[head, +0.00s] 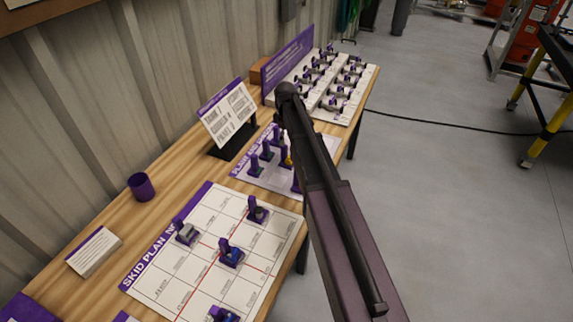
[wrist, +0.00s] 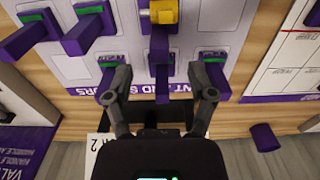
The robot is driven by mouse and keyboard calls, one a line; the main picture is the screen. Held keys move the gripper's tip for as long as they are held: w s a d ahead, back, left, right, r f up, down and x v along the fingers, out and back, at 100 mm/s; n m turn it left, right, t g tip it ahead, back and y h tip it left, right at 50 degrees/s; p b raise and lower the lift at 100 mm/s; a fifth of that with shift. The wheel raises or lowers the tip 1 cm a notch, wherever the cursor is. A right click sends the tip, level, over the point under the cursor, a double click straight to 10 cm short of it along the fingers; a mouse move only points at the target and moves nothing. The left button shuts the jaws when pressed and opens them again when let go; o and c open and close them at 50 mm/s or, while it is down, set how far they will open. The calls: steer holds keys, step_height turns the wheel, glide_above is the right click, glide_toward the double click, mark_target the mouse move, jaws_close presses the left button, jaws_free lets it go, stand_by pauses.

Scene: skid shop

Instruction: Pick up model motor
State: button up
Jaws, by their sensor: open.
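Several small models with purple upright handles stand on a white and purple board (head: 262,181) in the head view. Which one is the motor I cannot tell. In the wrist view one has a yellow body (wrist: 163,12); others show green parts under purple handles, such as the upper left model (wrist: 92,25). My gripper (wrist: 160,73) is open and empty above this board's edge. A purple-handled model (wrist: 160,78) shows between its fingers, with another beside each finger. Contact cannot be judged. In the head view my arm hides the gripper and part of the board.
The skid plan board (head: 170,262) holds several models nearer me. A purple cup (head: 141,187), a small card block (head: 94,251) and a sign on a stand (head: 227,113) are on the wooden bench. A valve display (head: 357,91) stands farther back.

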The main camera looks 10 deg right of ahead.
mark_target(286, 146)
steer(key=shift+f+b, duration=0.55)
steer(key=shift+f, duration=0.3)
steer(key=shift+f, duration=0.15)
step_height(286, 146, down, 5)
steer(key=b, duration=0.5)
stand_by(0.5)
jaws_close()
